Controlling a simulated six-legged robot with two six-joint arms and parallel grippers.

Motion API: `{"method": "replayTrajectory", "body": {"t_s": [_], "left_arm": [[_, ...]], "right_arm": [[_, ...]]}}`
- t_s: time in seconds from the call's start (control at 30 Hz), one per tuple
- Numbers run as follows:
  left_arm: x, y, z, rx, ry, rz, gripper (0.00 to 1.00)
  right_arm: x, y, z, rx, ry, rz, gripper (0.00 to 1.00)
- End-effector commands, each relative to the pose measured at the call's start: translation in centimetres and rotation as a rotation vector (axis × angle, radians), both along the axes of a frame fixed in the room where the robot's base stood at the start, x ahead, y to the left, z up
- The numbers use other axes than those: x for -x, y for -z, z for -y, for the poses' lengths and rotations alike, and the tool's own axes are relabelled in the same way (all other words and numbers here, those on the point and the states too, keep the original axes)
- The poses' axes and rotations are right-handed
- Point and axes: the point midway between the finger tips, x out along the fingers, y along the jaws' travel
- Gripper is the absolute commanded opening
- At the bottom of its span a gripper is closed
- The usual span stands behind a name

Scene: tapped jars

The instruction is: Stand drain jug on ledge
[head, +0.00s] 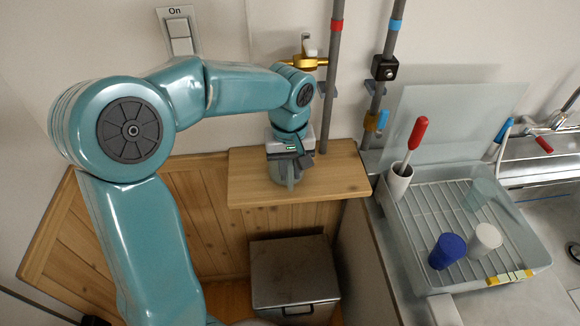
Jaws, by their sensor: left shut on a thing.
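My left gripper (290,160) points down over the wooden ledge (335,180) and is shut on the drain jug (283,176). The jug is small and grey and looks upright. The gripper hides its upper part. Its base shows against the ledge top, near the left half of the board. I cannot tell whether the base touches the wood. My right gripper is out of view.
A brass tap (309,62) and grey pipes (333,75) rise behind the ledge. A metal bin (295,272) stands below. On the right, a dish rack (520,245) holds a blue cup (447,251) and a white cup (485,239). The ledge's right part is clear.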

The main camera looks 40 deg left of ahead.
Motion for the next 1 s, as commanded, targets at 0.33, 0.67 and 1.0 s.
{"method": "replayTrajectory", "body": {"t_s": [0.33,0.67,1.0], "left_arm": [[-0.01,0.48,-0.01,0.000,0.000,0.000,0.00],[-0.01,0.62,-0.01,0.000,0.000,0.000,0.00],[-0.01,0.62,0.00,0.000,0.000,0.000,0.50]], "right_arm": [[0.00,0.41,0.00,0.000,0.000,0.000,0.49],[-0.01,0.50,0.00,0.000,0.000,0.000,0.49],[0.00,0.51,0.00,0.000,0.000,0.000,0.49]]}}
